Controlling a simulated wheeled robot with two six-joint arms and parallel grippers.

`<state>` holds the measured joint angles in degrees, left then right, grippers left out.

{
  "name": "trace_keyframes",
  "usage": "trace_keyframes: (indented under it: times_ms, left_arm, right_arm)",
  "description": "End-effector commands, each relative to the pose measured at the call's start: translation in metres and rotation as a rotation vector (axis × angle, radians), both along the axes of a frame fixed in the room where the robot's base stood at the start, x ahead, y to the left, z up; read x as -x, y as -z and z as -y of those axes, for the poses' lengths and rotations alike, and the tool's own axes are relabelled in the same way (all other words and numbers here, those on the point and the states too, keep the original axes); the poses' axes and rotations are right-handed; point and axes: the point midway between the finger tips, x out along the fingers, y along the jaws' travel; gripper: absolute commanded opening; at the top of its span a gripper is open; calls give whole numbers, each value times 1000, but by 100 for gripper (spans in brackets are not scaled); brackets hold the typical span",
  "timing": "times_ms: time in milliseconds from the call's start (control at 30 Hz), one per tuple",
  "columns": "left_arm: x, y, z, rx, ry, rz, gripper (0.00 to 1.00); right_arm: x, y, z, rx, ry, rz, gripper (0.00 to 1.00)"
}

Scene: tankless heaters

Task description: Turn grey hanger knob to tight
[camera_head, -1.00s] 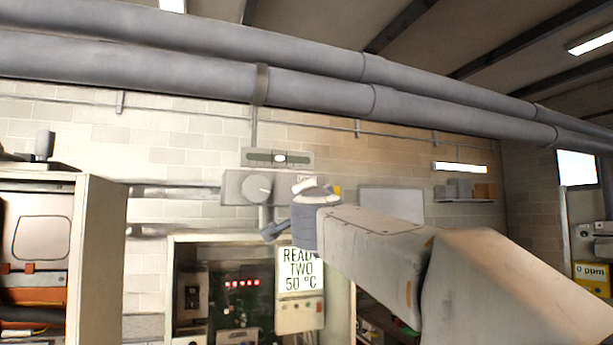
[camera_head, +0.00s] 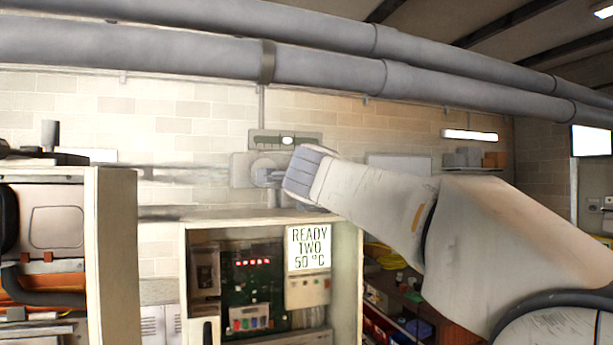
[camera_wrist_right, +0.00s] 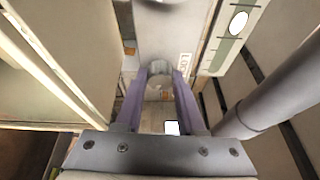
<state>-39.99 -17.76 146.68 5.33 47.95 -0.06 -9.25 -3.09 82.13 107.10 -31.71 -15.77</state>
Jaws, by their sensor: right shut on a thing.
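The grey hanger knob (camera_head: 262,161) is round and sits on a grey plate (camera_head: 239,171) on the brick wall, partly hidden by my right gripper (camera_head: 271,178). In the right wrist view the knob (camera_wrist_right: 159,68) is between the tips of the two purplish fingers (camera_wrist_right: 159,82), and the gripper is shut on it. The same plate (camera_wrist_right: 168,28) fills the top middle of that view. A small label (camera_wrist_right: 185,65) beside the knob begins with "LO"; the rest is too small to read. My left gripper is not in view.
A green level strip (camera_head: 262,140) with a white spot is just above the plate. Thick grey pipes (camera_head: 330,70) cross overhead. Below stands an open heater cabinet (camera_head: 347,270) with a sign (camera_head: 308,248) reading "READY TWO 50 °C". Another cabinet (camera_head: 115,240) stands left.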

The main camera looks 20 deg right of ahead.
Motion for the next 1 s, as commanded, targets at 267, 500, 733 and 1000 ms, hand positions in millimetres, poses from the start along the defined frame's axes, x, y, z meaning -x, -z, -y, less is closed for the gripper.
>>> trace_keyframes:
  times_ms: [267,500,733,1000]
  left_arm:
    - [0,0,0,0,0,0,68]
    - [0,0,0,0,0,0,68]
    - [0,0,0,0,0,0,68]
    - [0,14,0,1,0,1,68]
  right_arm:
    - [0,1,0,-4,-1,-2,0]
    - [0,1,0,-3,-1,-1,68]
    - [0,0,0,-3,-1,-1,68]
    - [25,3,-10,-3,-4,3,68]
